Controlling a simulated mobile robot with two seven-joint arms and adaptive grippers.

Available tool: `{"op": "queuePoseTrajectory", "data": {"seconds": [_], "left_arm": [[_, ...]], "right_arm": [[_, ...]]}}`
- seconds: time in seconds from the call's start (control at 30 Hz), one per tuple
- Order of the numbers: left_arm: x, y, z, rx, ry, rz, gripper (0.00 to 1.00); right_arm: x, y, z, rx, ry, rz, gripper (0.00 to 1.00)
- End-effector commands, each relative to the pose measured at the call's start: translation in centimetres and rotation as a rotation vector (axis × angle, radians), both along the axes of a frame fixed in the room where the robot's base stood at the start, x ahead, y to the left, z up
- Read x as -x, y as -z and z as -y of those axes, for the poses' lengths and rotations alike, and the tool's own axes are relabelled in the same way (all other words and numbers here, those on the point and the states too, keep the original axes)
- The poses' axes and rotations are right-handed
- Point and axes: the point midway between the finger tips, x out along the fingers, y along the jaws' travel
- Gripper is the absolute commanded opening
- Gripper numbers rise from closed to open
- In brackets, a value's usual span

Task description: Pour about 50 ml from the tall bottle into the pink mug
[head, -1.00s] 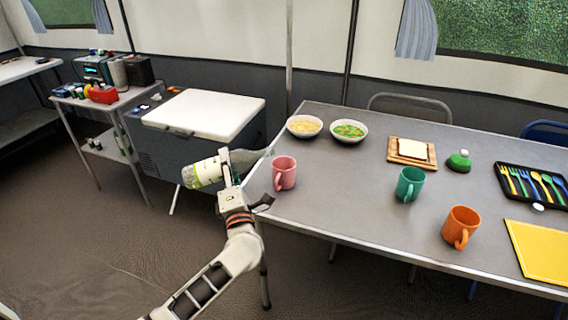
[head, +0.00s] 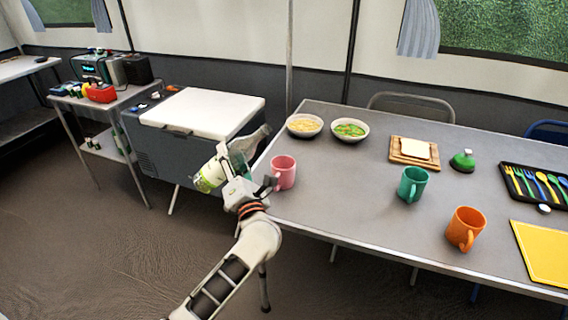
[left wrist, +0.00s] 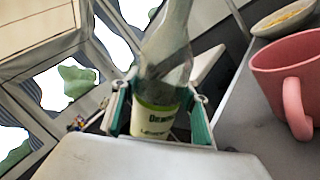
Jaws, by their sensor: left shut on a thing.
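My left gripper (head: 236,172) is shut on the tall bottle (head: 211,175), a clear greenish bottle with a pale green label. The bottle is tilted, with its neck pointing up and to the right in the head view, left of the table edge. In the left wrist view the bottle (left wrist: 166,60) stands between the two fingers. The pink mug (head: 284,172) stands upright at the table's left edge, just right of the gripper; it also shows in the left wrist view (left wrist: 287,72), handle towards the camera. The bottle's mouth is apart from the mug. My right gripper is not in view.
The grey table (head: 330,205) holds two bowls (head: 350,130) behind the mug, a teal mug (head: 413,184), an orange mug (head: 464,228) and a bread board (head: 414,152). A white-lidded cooler (head: 203,110) stands behind the bottle.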

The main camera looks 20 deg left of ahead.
Motion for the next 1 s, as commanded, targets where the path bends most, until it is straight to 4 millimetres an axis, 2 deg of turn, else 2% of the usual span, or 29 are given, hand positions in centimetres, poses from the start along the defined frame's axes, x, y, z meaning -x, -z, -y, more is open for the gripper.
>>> {"op": "queuePoseTrajectory", "data": {"seconds": [0.1, 0.27, 0.5, 0.7, 1.0], "left_arm": [[-0.7, -0.9, 1.1, 0.125, 0.000, 0.072, 0.17], [-1.1, -1.9, 1.8, 0.336, -0.001, 0.195, 0.17], [-1.7, -2.2, 2.6, 0.625, 0.000, 0.363, 0.17], [-1.9, -2.2, 3.0, 0.745, 0.000, 0.434, 0.17], [-2.0, -2.5, 3.1, 0.770, 0.002, 0.454, 0.17]], "right_arm": [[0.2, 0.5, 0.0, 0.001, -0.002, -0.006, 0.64], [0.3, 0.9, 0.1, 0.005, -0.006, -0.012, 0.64], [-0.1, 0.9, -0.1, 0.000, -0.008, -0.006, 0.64], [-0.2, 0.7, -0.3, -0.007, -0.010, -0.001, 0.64], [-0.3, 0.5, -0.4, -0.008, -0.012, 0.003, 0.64]]}}
